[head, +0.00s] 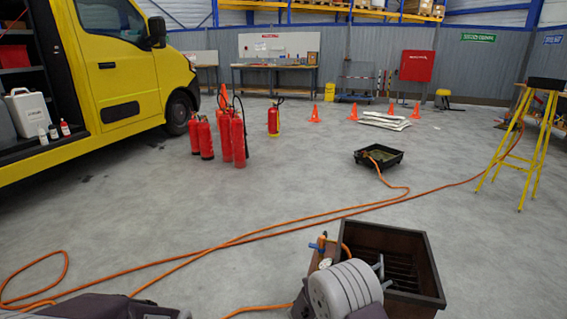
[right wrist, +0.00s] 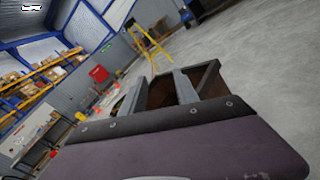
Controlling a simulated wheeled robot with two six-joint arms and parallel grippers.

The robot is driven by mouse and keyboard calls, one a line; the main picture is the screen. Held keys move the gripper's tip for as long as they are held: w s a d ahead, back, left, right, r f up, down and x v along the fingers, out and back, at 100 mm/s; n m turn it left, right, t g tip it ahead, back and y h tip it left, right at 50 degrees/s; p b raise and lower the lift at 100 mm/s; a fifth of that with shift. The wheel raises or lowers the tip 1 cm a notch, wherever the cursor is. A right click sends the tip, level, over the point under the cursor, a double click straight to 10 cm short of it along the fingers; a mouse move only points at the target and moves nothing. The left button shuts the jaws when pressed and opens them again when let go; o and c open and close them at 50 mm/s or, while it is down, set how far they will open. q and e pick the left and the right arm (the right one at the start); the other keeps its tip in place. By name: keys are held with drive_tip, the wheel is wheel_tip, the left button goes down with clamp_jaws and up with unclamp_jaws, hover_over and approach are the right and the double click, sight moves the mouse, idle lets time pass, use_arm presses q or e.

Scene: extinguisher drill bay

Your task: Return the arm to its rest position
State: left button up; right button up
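My right arm comes in at the bottom centre of the head view, its rounded grey wrist low in the picture. My right gripper (head: 382,272) shows there against the open dark brown box (head: 428,270). In the right wrist view the two grey fingers of this gripper (right wrist: 160,82) stand apart with nothing between them, and the brown box (right wrist: 208,80) shows beyond them. Whether the fingers are over or inside the box is hard to tell. A dark purple-grey part of my left arm shows at the bottom left of the head view; its gripper is not visible.
An orange hose (head: 235,243) runs across the floor near a black tray (head: 360,157). Several red extinguishers (head: 238,140) stand beyond, beside a yellow van (head: 120,70). A yellow trestle (head: 545,140) stands at right. The grey floor between is mostly clear.

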drive_tip(key=s+d+r+m+g, duration=0.2)
drive_tip(key=s+d+m+g, duration=0.25)
drive_tip(key=s+d, duration=0.2)
drive_tip(key=s+d+f+m+g+y, duration=0.15)
drive_tip(key=s+m+g+y, duration=0.45)
drive_tip(key=s, duration=0.7)
drive_tip(key=s+a+f+m+t+y, duration=0.1)
drive_tip(key=s+a+f+m+y, duration=0.15)
drive_tip(key=a, duration=0.25)
drive_tip(key=s+a+f+m+y, duration=0.1)
drive_tip(key=a+f+m+y, duration=0.15)
drive_tip(key=a+y, duration=0.2)
drive_tip(key=s+a+f+m+t+y, duration=0.1)
drive_tip(key=s+a+f+m+y, duration=0.15)
drive_tip(key=a, duration=0.35)
wheel_tip(320, 180, up, 34)
drive_tip(key=w+t+p, duration=0.1)
drive_tip(key=w+p, duration=0.1)
drive_tip(key=p, duration=3.1)
drive_tip(key=shift+w+a+m+p, duration=0.3)
drive_tip(key=shift+a, duration=0.05)
